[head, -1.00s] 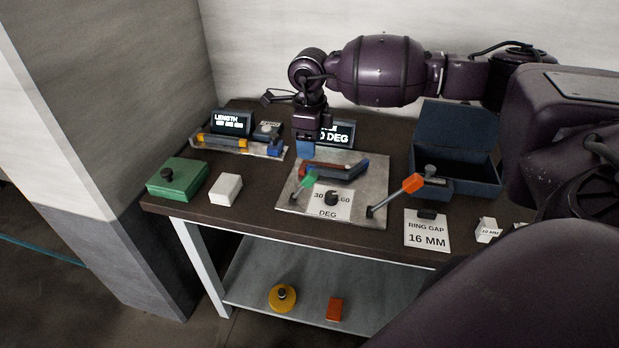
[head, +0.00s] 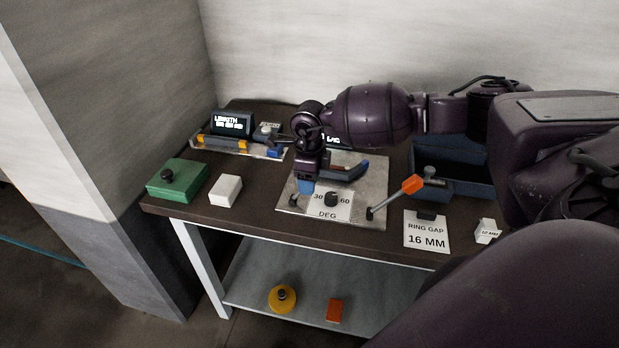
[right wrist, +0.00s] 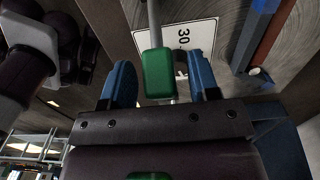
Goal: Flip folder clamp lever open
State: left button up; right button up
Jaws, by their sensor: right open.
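The folder plate (head: 372,178) lies on the bench with a blue angled piece (head: 352,172) and a "30 60 DEG" dial card with a black knob (head: 331,199). A lever with an orange grip (head: 412,184) leans up at its right front. My right gripper (head: 307,188) is over the plate's left part and hides the green-gripped lever in the head view. In the right wrist view, the green grip (right wrist: 158,74) of that lever lies between the open blue fingers (right wrist: 162,80), with a gap on each side. My left gripper is not in view.
A green block (head: 178,181) and a white block (head: 225,190) stand left of the plate. A length gauge (head: 232,123) is behind them. A dark blue box (head: 462,187) and a "RING GAP 16 MM" card (head: 426,234) are to the right.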

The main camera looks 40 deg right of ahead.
grip_shut()
